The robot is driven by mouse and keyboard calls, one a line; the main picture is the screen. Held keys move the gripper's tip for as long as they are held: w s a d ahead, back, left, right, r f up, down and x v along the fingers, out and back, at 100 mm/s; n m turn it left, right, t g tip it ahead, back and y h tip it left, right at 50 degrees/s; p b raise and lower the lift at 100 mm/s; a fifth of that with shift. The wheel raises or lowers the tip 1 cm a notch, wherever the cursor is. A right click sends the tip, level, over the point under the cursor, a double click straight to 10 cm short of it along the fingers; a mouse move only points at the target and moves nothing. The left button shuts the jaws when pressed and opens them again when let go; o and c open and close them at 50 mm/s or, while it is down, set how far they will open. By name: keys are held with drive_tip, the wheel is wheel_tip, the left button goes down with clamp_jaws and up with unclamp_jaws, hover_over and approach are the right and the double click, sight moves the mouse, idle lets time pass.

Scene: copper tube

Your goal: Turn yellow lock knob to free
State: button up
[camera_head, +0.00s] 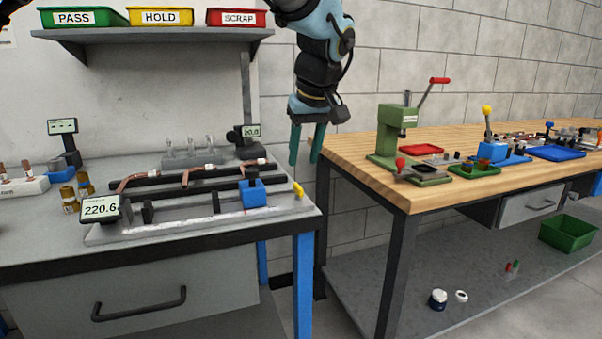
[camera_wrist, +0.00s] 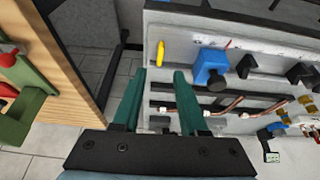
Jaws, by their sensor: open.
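The yellow lock knob (camera_head: 298,190) is a small yellow piece at the right end of the grey measuring fixture (camera_head: 160,232), beside the blue block (camera_head: 253,193). In the wrist view the yellow knob (camera_wrist: 161,53) stands at the fixture's end, beyond the fingertips, with the blue block (camera_wrist: 210,68) to its right. My gripper (camera_head: 307,163) hangs pointing down, above and behind the right end of the fixture. Its green fingers are apart and empty, and they also show in the wrist view (camera_wrist: 160,78). The gripper is not touching the knob.
Copper tubes (camera_head: 185,175) lie on black rails behind the fixture. A display (camera_head: 100,207) reads about 220.6. The wooden bench (camera_head: 450,150) with a green press (camera_head: 392,140) stands to the right, across a gap. A shelf (camera_head: 150,32) holds PASS, HOLD and SCRAP bins.

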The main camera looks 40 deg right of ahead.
drive_tip(key=shift+v, duration=1.5)
drive_tip(key=shift+f, duration=0.1)
